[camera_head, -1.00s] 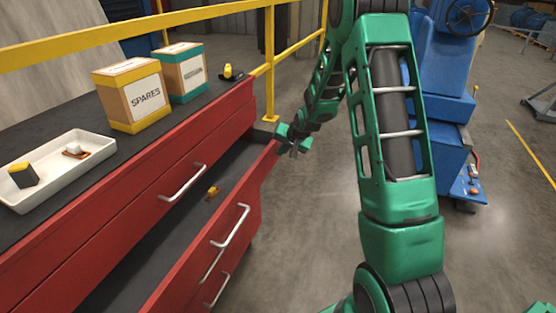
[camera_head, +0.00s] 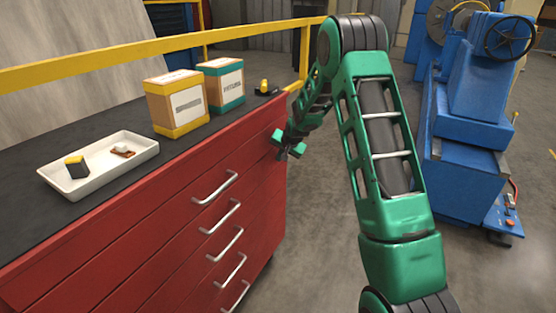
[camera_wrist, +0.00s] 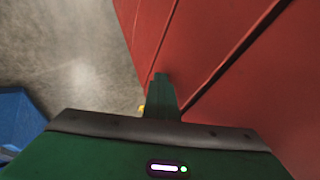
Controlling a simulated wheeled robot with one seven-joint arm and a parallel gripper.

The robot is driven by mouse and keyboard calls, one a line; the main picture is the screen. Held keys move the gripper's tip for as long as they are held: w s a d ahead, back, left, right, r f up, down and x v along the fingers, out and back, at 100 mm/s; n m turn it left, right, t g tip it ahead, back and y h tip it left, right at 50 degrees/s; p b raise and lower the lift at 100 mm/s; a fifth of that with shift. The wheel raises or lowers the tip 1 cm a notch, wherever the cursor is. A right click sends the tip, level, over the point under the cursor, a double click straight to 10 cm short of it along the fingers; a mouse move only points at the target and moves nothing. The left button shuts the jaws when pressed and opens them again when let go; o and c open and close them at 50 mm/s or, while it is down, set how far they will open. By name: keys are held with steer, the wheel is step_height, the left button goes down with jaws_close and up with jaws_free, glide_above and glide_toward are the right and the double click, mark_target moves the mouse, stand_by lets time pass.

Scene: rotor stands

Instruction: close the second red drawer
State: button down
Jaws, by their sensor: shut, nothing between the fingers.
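The red cabinet (camera_head: 255,150) stands at the left with several drawers stacked in its front, each with a silver handle. The second red drawer (camera_head: 180,230), counted from the top, looks flush with the fronts around it, and its inside is hidden. My gripper (camera_head: 287,149) is at the right end of the cabinet front, near the upper drawers. In the wrist view its green fingers (camera_wrist: 162,92) are shut together with nothing between them, close to the red drawer fronts (camera_wrist: 235,85). I cannot tell whether they touch.
On the dark cabinet top are a white tray (camera_head: 100,178) with small parts, a yellow-trimmed box (camera_head: 178,103), a green-trimmed box (camera_head: 222,85) and a small yellow item (camera_head: 264,87). A yellow rail (camera_head: 110,65) runs behind. A blue machine (camera_head: 465,130) stands right; floor between is clear.

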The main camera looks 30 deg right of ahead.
steer(key=shift+w+a+r, duration=0.15)
steer(key=shift+w+a, duration=0.2)
steer(key=shift+a, duration=0.05)
steer(key=s+d+r+n+g, duration=0.1)
steer(key=s+d+r, duration=0.1)
steer(key=s+r, duration=0.65)
steer(key=s+d+r+g, duration=0.15)
steer(key=s+r, duration=0.25)
steer(key=s, duration=0.9)
steer(key=s+a+r+n+g, duration=0.1)
steer(key=s+a+r+g, duration=0.1)
steer(key=s, duration=1.6)
steer(key=s+a+r+n+g, duration=0.1)
steer(key=s+a+g, duration=0.2)
steer(key=s, duration=1.6)
steer(key=shift+s+r+y, duration=0.2)
steer(key=shift+r+y, duration=0.2)
